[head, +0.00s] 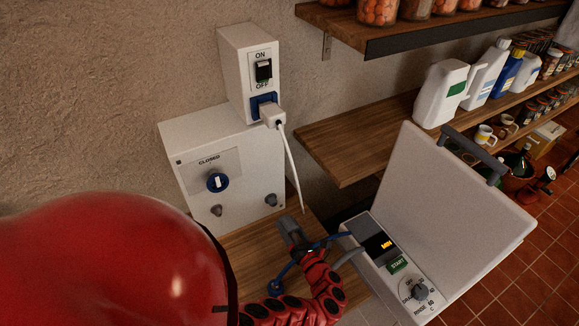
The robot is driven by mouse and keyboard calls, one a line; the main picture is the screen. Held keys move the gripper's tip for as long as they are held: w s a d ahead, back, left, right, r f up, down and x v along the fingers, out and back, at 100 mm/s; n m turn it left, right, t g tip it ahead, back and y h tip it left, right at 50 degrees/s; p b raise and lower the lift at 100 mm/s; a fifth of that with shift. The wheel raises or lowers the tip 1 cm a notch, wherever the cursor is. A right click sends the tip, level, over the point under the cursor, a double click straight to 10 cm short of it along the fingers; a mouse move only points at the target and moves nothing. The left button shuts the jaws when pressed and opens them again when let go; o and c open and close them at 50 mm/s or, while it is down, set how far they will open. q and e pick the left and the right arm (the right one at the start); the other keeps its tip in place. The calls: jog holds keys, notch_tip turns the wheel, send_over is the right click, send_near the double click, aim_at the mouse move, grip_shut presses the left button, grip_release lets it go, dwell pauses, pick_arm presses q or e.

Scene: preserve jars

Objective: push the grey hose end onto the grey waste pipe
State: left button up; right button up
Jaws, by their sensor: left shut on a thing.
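Two short grey pipe stubs stick out of the front of the white wall box, one at the left (217,210) and one at the right (271,199). I cannot tell which one is the waste pipe. My left gripper (304,250), red and black, is shut on the grey hose end (291,232). The hose end points up and left, a little below and right of the right stub and apart from it. The fingers partly hide it. A grey hose (347,257) runs from the white machine (385,262) toward the gripper. My right gripper is not in view.
A blue hose (275,287) lies by the gripper. A white plug (272,115) with a hanging cable is in the switch box (250,70). The machine's raised lid (445,210) stands at the right. Wooden shelves (345,145) hold bottles.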

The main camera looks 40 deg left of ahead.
aim_at(274, 205)
pick_arm(q)
jog(key=shift+b+x, duration=0.65)
jog(key=shift+x, duration=2)
jog(key=shift+a, duration=0.15)
jog(key=shift+w+a, duration=0.15)
jog(key=shift+a, duration=0.15)
jog(key=shift+a, duration=0.25)
jog(key=shift+w+a, duration=0.1)
jog(key=shift+w+a, duration=0.1)
jog(key=shift+w, duration=0.05)
jog(key=shift+a, duration=0.15)
jog(key=shift+w+a, duration=0.1)
jog(key=shift+a, duration=0.1)
jog(key=shift+a, duration=0.2)
